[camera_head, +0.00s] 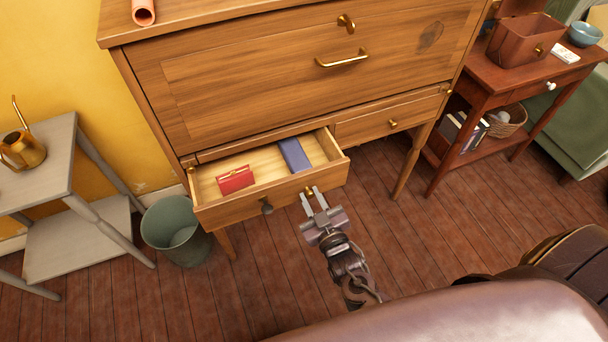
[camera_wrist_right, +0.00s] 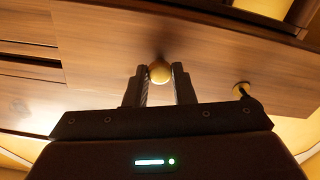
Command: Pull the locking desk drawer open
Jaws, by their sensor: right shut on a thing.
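The wooden desk drawer (camera_head: 272,205) is pulled out at the lower left of the desk (camera_head: 260,75), with its inside showing. A red wallet-like item (camera_head: 236,180) and a blue book-like item (camera_head: 294,155) lie in it. My right gripper (camera_head: 314,191) is at the drawer's front, shut on its small brass knob (camera_wrist_right: 160,72), which sits between the two fingers in the right wrist view. My left gripper is not in view.
A green bin (camera_head: 173,228) stands on the floor left of the drawer, close to it. A grey side table (camera_head: 45,170) with a brass watering can is at the left. A red-brown table (camera_head: 490,85) stands at the right. The plank floor before the drawer is clear.

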